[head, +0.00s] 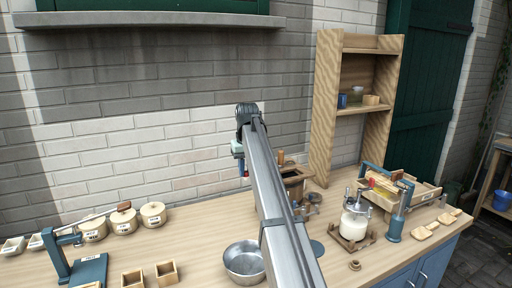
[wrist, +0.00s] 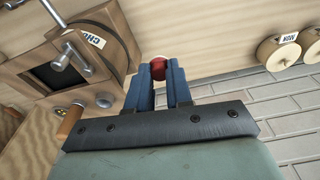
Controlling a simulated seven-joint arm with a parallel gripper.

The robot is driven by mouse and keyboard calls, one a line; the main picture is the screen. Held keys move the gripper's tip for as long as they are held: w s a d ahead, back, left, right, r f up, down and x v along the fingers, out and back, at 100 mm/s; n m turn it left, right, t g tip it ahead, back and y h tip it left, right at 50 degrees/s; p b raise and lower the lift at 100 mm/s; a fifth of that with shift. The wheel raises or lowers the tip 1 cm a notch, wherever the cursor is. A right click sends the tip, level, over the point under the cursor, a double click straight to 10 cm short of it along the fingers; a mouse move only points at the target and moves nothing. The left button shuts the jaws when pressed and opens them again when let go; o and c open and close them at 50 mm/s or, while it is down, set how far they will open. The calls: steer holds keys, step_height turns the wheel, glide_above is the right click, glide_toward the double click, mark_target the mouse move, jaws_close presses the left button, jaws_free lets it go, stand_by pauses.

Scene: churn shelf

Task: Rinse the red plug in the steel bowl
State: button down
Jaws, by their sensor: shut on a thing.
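The red plug (wrist: 158,69) is held between the blue fingertips of my gripper (wrist: 158,74) in the wrist view. A small bit of red (head: 245,173) shows at the gripper's end in the head view, and my arm hides most of the gripper there. The gripper is up in front of the brick wall, above the back of the bench. The steel bowl (head: 238,272) stands near the front of the bench, and my arm covers its right edge. The plug is apart from the bowl, behind and above it. The bowl is not seen in the wrist view.
A wooden churn box (wrist: 75,60) with a crank stands near the gripper. Lidded round pots (head: 153,215) are at the back left, small wooden boxes (head: 167,273) left of the bowl. A glass jar (head: 354,224) and a shelf (head: 325,110) stand right. Bench between pots and bowl is clear.

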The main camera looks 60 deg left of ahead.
steer(key=s+d+f+m, duration=0.1)
steer(key=s+d+f, duration=0.4)
steer(key=d, duration=0.4)
steer(key=s+d+f, duration=0.3)
steer(key=d+f, duration=0.3)
steer(key=d, duration=0.3)
steer(key=shift+w+d+f, duration=0.1)
steer(key=shift+w+f, duration=0.05)
steer(key=shift+f, duration=2.4)
steer(key=shift+w+d+f, duration=0.1)
steer(key=shift+f, duration=2.45)
steer(key=shift+s, duration=0.3)
steer(key=shift+w, duration=0.35)
step_height(320, 180, up, 8)
steer(key=shift+f, duration=0.25)
